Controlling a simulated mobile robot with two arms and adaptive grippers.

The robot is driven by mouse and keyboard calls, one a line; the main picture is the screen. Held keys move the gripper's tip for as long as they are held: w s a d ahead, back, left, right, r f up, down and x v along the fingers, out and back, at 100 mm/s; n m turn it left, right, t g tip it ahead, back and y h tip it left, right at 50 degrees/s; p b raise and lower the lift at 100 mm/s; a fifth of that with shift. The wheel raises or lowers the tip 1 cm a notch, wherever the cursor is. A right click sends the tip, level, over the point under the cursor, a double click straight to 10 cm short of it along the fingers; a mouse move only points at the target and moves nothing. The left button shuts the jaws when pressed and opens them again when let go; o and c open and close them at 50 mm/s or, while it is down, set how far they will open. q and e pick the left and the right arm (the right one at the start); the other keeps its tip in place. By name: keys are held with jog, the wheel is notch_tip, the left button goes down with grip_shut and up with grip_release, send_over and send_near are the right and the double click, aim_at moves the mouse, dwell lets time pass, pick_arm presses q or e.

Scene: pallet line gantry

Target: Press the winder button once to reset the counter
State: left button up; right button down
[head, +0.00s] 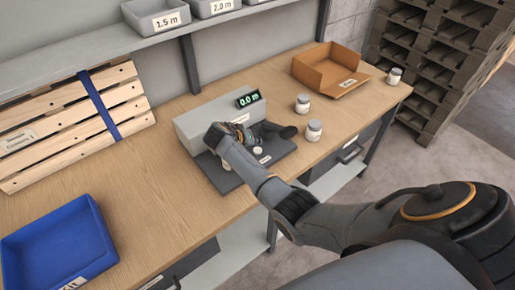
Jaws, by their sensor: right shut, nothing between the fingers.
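The winder is a grey unit (190,126) with a dark base plate (278,156) near the middle of the workbench. Its small display (249,98) reads 0.0 m. My right arm reaches in from the right, and the wrist bends over the winder. My right gripper (288,131) is shut and empty, low over the right part of the winder. A small pale round part (258,150) shows just below the gripper on the base. I cannot tell for sure whether it is the button, or whether the fingers touch anything. The wrist hides part of the winder's front. My left gripper is out of view.
Two white-lidded jars (314,131) (302,104) stand right of the winder, and another jar (394,76) near the far right corner. An open cardboard box (312,74) lies behind. A blue tray (58,243) and strapped wooden slats (60,128) are left.

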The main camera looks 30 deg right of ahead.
aim_at(256, 151)
notch_tip(256, 151, up, 4)
jog(key=p, duration=0.3)
jog(key=shift+r, duration=0.2)
dwell(0.5)
